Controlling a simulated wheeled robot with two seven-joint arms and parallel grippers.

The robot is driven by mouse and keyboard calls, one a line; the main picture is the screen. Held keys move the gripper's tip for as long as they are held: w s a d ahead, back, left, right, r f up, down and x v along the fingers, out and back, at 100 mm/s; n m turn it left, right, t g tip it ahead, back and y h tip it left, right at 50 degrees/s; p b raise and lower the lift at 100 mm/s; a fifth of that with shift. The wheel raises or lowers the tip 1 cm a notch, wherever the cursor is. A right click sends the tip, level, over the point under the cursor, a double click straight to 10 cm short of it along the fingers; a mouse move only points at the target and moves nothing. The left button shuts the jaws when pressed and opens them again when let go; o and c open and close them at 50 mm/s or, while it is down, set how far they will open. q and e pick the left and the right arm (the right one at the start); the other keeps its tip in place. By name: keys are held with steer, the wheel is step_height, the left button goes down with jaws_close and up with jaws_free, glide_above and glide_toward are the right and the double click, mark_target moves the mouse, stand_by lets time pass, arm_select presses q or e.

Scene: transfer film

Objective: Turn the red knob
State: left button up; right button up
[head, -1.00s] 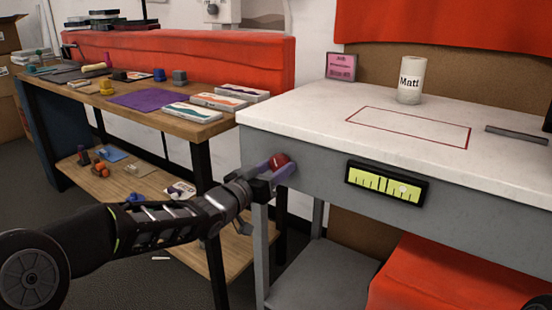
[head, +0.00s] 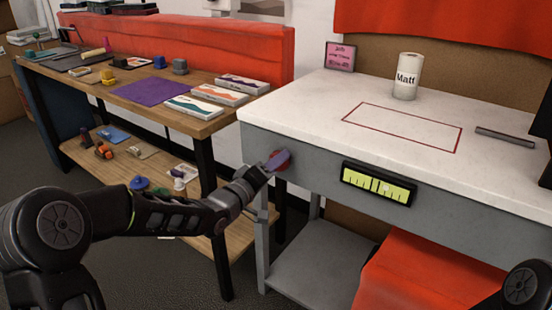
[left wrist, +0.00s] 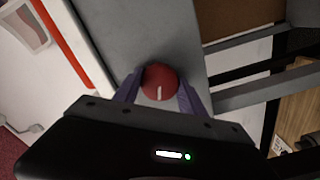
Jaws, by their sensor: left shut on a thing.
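The red knob (head: 284,161) is on the grey front face of the white-topped table, near its left corner. My left gripper (head: 274,164) has its purple fingers around the knob. In the left wrist view the knob (left wrist: 160,80) sits between the two fingers (left wrist: 160,92), one on each side, and a short white mark shows on its face. The gripper is shut on the knob. A yellow-green gauge (head: 360,180) with black ticks and a pale dot right of its middle is on the same face. My right gripper is out of view.
The white tabletop (head: 300,110) holds a white "Matt" roll (head: 407,76), a pink sign (head: 340,56) and a dark bar (head: 505,136). A wooden bench (head: 190,122) with boxes stands left. Red cloth (head: 410,275) hangs below right.

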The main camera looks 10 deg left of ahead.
arm_select(q)
steer(key=shift+n, duration=0.5)
steer(key=o, duration=1.4)
steer(key=shift+c, duration=0.2)
steer(key=p+v, duration=0.1)
steer(key=v, duration=0.7)
